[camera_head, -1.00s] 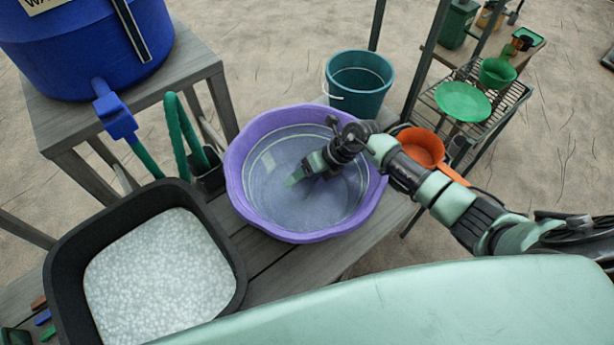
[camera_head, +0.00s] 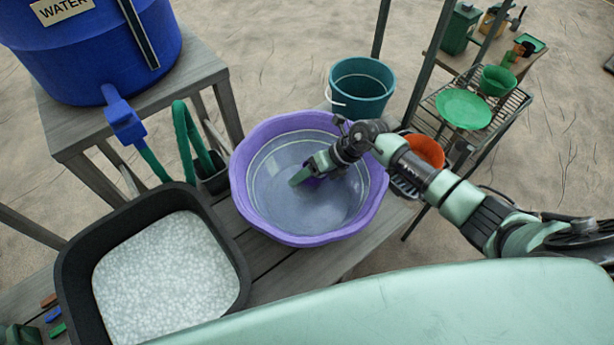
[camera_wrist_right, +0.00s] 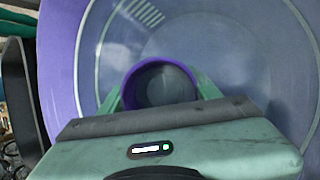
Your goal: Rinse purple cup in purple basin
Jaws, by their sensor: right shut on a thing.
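The purple basin (camera_head: 240,190) stands on the grey wooden bench and seems to hold clear water. My right gripper (camera_head: 306,176) reaches into it from the right. In the right wrist view the purple cup (camera_wrist_right: 160,84) is between the two green fingers (camera_wrist_right: 160,95), which are shut on it. I look down into its round opening, and it is over the basin's inside (camera_wrist_right: 235,60). In the head view only a little purple of the cup shows beside the gripper. Whether it is under the water I cannot tell. My left gripper is not in view.
A black tub (camera_head: 75,260) of pale, bubbly content stands left of the basin. A blue water barrel (camera_head: 95,50) with a tap is behind it. A teal bucket (camera_head: 360,90) and an orange vessel (camera_head: 425,150) are behind and right of the basin. A rack (camera_head: 510,110) holds green dishes.

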